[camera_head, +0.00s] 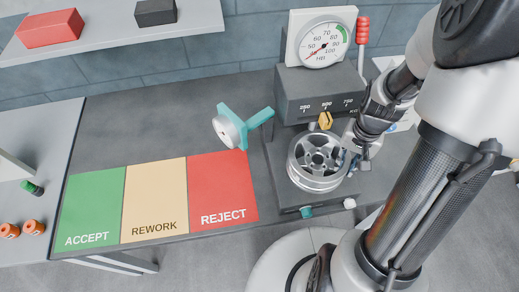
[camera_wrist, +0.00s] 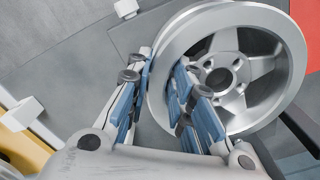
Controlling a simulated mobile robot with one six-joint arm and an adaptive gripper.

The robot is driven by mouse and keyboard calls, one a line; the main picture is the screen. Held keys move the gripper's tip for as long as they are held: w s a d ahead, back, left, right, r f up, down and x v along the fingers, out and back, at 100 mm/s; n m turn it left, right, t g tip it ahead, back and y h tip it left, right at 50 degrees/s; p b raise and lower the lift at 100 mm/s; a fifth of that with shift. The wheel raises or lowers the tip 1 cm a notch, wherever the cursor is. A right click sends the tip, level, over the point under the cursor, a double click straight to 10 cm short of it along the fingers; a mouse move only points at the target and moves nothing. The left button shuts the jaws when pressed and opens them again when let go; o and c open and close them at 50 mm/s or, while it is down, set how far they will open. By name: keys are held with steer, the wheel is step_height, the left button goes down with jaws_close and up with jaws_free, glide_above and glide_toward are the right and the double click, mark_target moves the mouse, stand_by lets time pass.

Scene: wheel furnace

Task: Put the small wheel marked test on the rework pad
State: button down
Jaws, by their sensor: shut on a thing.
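The small silver spoked wheel (camera_head: 318,162) is at the hardness tester, in front of its lower body. My gripper (camera_head: 356,152) is at the wheel's right side. In the wrist view my gripper (camera_wrist: 163,80) is shut on the rim of the wheel (camera_wrist: 240,70), one finger outside the rim and one inside. No test mark is legible on it. I cannot tell whether the wheel rests on the tester or hangs just above it. The tan rework pad (camera_head: 154,198) lies bare on the table, to the left, between the green and red pads.
The hardness tester (camera_head: 300,92) with its dial and red-handled lever stands behind the wheel. A teal holder with a round silver piece (camera_head: 227,131) stands behind the red reject pad (camera_head: 222,190). The green accept pad (camera_head: 92,208) is empty. A shelf (camera_head: 120,35) spans the back left.

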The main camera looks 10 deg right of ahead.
steer(key=shift+w+d+r+p, duration=0.1)
steer(key=shift+r+p, duration=1.8)
steer(key=shift+r, duration=0.6)
